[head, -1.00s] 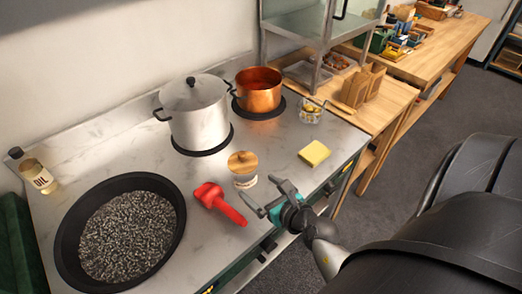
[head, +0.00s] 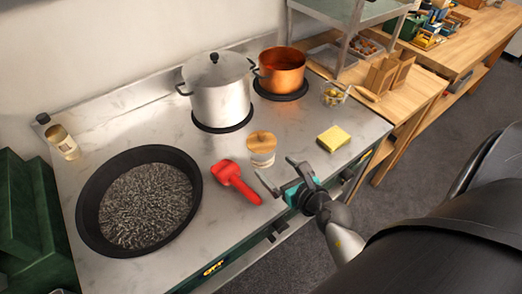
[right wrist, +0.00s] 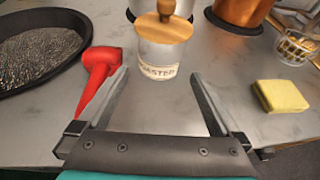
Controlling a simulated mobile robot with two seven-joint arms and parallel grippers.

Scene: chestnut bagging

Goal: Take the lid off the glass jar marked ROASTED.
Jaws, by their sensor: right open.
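The glass jar (head: 263,158) stands upright on the steel counter. Its wooden lid (head: 262,141) with a round knob sits on top. In the right wrist view the jar (right wrist: 157,55) shows a label, partly readable as "ROASTED", and the lid (right wrist: 163,27) is on it. My right gripper (head: 281,175) is open and empty, just in front of the jar. In the right wrist view its fingers (right wrist: 160,80) spread to both sides of the space before the jar, not touching it. My left gripper is not in view.
A red scoop (head: 235,181) lies left of the jar and a yellow sponge (head: 334,138) lies right. A black pan (head: 97,236) of dark grains, a steel pot (head: 219,98) and a copper pot (head: 282,72) stand around. A small glass of chestnuts (head: 334,95) is behind the sponge.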

